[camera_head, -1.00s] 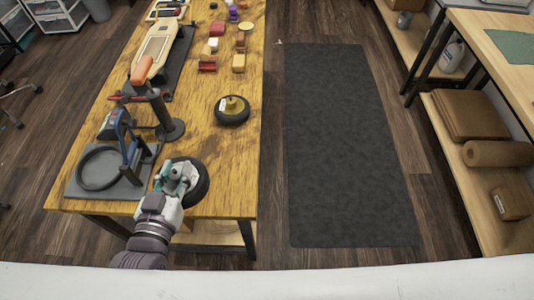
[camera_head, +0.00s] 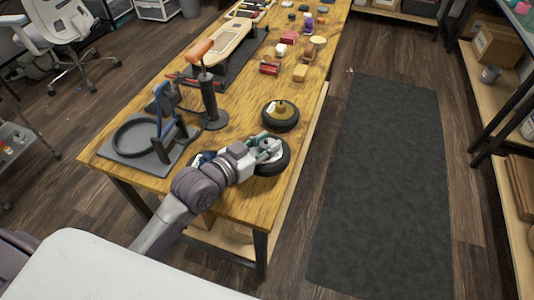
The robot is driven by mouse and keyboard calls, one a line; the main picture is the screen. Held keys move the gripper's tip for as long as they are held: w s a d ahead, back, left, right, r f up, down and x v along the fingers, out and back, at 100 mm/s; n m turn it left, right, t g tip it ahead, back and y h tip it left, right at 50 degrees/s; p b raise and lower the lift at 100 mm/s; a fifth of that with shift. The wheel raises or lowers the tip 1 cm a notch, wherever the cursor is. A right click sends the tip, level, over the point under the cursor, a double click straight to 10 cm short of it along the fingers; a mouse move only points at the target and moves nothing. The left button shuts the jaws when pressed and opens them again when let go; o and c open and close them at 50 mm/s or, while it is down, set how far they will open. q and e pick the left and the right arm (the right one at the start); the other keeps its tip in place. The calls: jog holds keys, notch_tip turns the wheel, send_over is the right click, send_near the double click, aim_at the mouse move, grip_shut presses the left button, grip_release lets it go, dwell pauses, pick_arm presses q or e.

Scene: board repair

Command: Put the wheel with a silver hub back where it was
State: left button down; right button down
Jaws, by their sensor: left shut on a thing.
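My left gripper (camera_head: 264,149) is shut on a black wheel (camera_head: 273,164) near the front right corner of the wooden table. The gripper covers most of this wheel's middle, so its hub is hidden. I cannot tell whether the wheel touches the table top. Just behind it, a second black wheel with a gold hub (camera_head: 281,113) lies flat on the table. My right gripper is not in view.
On the wooden table (camera_head: 240,203), a grey stand with a black ring (camera_head: 141,137) is at left, beside an orange-topped post (camera_head: 210,103). A skateboard deck (camera_head: 222,43) and small coloured blocks lie farther back. A dark mat (camera_head: 385,190) covers the floor at right.

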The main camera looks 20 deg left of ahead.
pick_arm(q)
jog(key=shift+w+f, duration=0.45)
jog(key=shift+w, duration=0.1)
jog(key=shift+f+b, duration=0.3)
jog(key=shift+f, duration=1.5)
jog(key=shift+s, duration=0.1)
